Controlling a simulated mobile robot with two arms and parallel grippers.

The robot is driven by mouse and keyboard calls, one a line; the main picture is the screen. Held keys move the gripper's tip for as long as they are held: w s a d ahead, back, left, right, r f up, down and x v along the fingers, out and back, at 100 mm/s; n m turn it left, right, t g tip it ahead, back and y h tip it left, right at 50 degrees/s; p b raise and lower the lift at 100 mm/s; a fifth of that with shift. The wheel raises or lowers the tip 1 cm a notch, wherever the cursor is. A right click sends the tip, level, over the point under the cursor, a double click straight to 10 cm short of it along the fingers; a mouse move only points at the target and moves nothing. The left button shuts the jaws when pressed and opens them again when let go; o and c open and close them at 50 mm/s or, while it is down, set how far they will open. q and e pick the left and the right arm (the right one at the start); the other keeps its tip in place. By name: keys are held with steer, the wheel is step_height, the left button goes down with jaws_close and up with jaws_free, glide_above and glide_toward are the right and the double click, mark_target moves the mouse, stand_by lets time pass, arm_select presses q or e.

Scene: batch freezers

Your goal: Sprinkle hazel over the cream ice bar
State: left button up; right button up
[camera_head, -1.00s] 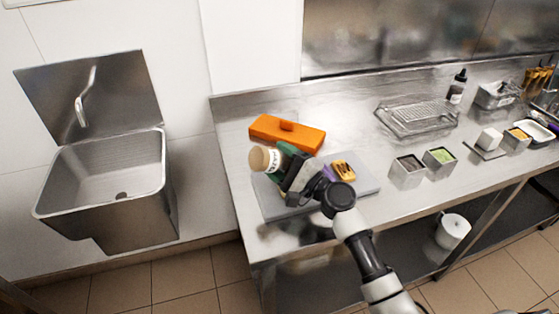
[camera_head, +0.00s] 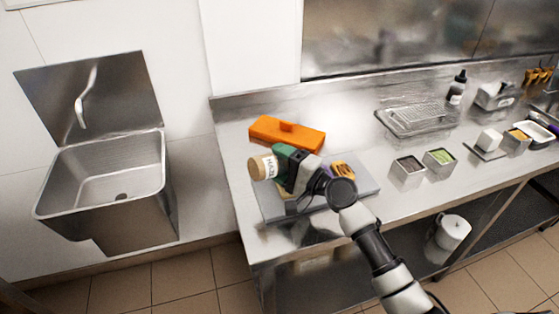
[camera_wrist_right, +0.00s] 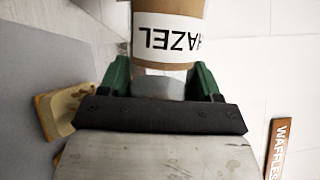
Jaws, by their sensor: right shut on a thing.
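My right gripper (camera_head: 284,163) is shut on a jar with a tan end and a white label (camera_head: 270,166). The jar is tipped on its side above the left part of the grey board (camera_head: 366,189). In the right wrist view the jar (camera_wrist_right: 168,38) sits between the green fingers and its label reads HAZEL. A cream-coloured bar (camera_wrist_right: 58,110) lies on the grey board there. In the head view only a pale bit (camera_head: 291,208) shows below the gripper, probably that bar. I cannot tell whether any hazel lies on it. My left gripper is not in view.
An orange block-like thing (camera_head: 287,133) lies behind the board. Metal tubs (camera_head: 407,172), a wire-rack tray (camera_head: 416,116) and a dark bottle (camera_head: 457,88) stand to the right. A sink (camera_head: 103,178) is at the left.

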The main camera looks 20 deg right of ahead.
steer(key=shift+r, duration=0.1)
steer(key=shift+r+n+p, duration=0.35)
steer(key=shift+n+p, duration=0.05)
steer(key=shift+p, duration=0.15)
steer(key=shift+r+n+g+h+p, duration=0.55)
steer(key=shift+r+n+p, duration=0.25)
steer(key=shift+n+p, duration=0.65)
steer(key=shift+n, duration=0.25)
steer(key=shift+r+n+g+h+p, duration=0.35)
steer(key=shift+r+n+p, duration=0.6)
steer(key=shift+p, duration=0.9)
steer(key=shift+r+n+h+p, duration=0.55)
steer(key=shift+n+p, duration=0.3)
steer(key=shift+p, duration=0.75)
